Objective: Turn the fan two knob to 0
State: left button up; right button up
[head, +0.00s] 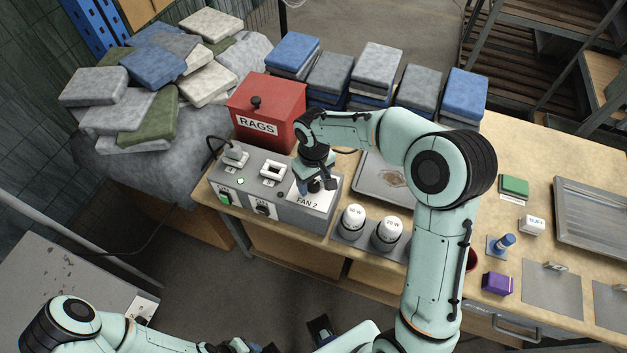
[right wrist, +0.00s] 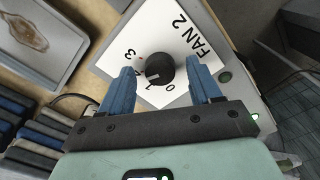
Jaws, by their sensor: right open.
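The FAN 2 knob (right wrist: 158,68) is a round black knob on a white plate (right wrist: 165,30) marked with numbers. In the head view my right gripper (head: 316,184) is over the FAN 2 plate (head: 308,200) and partly hides the knob. My left arm is low in the head view; its fingers are unclear.
The grey control box (head: 250,205) also carries other switches at its left. A red RAGS box (head: 266,112) stands behind it. Folded cloth stacks (head: 330,77) line the back.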

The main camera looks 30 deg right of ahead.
jog(key=shift+f, duration=0.15)
jog(key=c, duration=1)
jog(key=shift+c, duration=0.2)
pick_arm(q)
jog(key=shift+r, duration=0.15)
pick_arm(e)
jog(key=shift+n, duration=0.4)
jog(key=n+p, duration=0.1)
jog(key=n, duration=0.2)
jog(key=shift+n, duration=0.4)
jog(key=n+p, duration=0.1)
jog(key=n, duration=0.3)
jog(key=shift+n, duration=0.3)
jog(key=n+p, duration=0.1)
jog(key=n, duration=0.3)
jog(key=shift+p, duration=0.3)
pick_arm(q)
jog(key=w+r+p, duration=0.1)
jog(key=w+r, duration=0.3)
jog(key=r, duration=0.2)
jog(key=shift+w, duration=0.2)
pick_arm(e)
jog(key=n, duration=0.4)
jog(key=shift+n, duration=0.3)
pick_arm(q)
jog(key=shift+r, duration=0.1)
